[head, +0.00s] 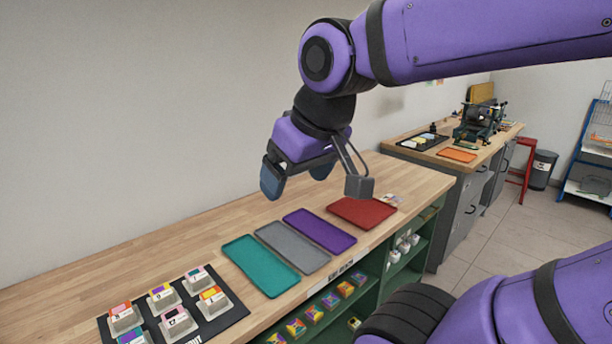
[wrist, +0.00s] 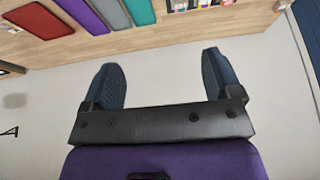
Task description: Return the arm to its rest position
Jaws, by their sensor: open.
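My purple arm reaches in from the right in the head view. My gripper (head: 296,182) hangs above the wooden bench, over the area behind the trays, with nothing between its fingers. In the wrist view my gripper (wrist: 166,82) shows two dark blue fingers spread wide apart, with pale wall between them. It is open and empty, clear of the bench top.
The wooden bench (head: 160,252) holds teal (head: 260,266), grey (head: 292,248), purple (head: 319,230) and red (head: 361,211) trays. A dark mat (head: 222,322) with several labelled blocks lies at front left. Green shelves (head: 373,280) are below. A second bench (head: 430,152) stands behind.

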